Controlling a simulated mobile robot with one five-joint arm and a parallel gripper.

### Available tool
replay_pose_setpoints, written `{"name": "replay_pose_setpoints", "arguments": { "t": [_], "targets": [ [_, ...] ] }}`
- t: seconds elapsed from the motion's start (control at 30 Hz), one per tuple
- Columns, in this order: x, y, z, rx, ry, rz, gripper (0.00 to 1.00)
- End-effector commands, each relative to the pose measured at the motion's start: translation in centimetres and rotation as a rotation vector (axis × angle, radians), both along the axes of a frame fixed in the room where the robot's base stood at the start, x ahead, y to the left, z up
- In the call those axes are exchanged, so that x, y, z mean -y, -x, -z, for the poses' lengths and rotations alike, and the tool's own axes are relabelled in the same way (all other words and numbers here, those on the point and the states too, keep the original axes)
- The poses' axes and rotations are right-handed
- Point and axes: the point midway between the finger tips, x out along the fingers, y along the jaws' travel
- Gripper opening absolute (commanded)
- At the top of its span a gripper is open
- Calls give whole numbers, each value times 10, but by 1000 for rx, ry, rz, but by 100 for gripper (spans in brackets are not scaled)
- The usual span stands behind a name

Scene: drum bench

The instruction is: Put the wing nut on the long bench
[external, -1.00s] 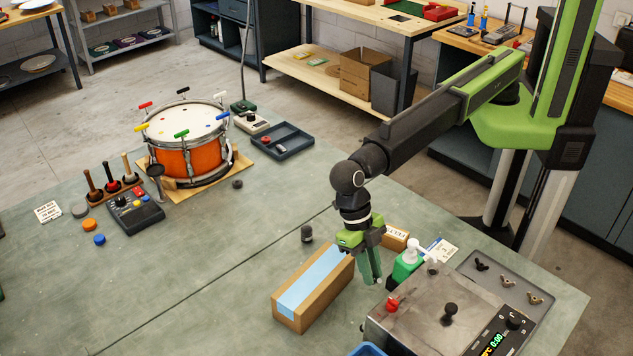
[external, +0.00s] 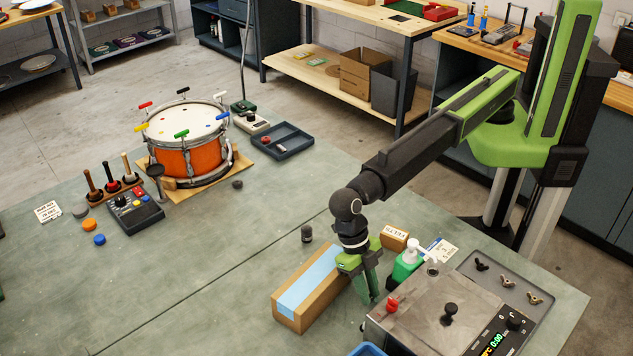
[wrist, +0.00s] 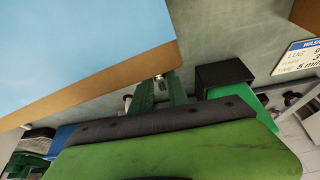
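Three wing nuts lie on the grey tray at the right of the external view: a dark one (external: 481,265) and two brassy ones, one in the middle (external: 507,281) and one nearest (external: 534,297). My gripper (external: 368,294) points down beside the right side of the cardboard box with the blue top, well left of the tray. In the wrist view my green fingers (wrist: 160,82) stand a little apart. A small metallic thing (wrist: 160,77) shows at their tips; I cannot tell whether it is held. The grey-green bench (external: 210,270) lies under everything here.
The box (external: 292,314) is close to my fingers. A green pump bottle (external: 405,266) and a metal machine (external: 430,318) with a red knob stand to the right. The drum (external: 187,150) is far left. The middle of the bench is mostly clear.

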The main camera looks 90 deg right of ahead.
Motion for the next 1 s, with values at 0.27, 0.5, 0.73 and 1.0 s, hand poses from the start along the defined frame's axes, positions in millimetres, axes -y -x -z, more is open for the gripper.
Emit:
{"name": "replay_pose_setpoints", "arguments": {
  "t": [0.27, 0.5, 0.73, 1.0],
  "targets": [
    [0, 0, -1, 0, 0, 0, 40],
    [0, 0, -5, 0, 0, 0, 40],
    [7, -7, -38, 0, 0, 1, 40],
    [24, -24, -98, 0, 0, 1, 40]
  ]
}}
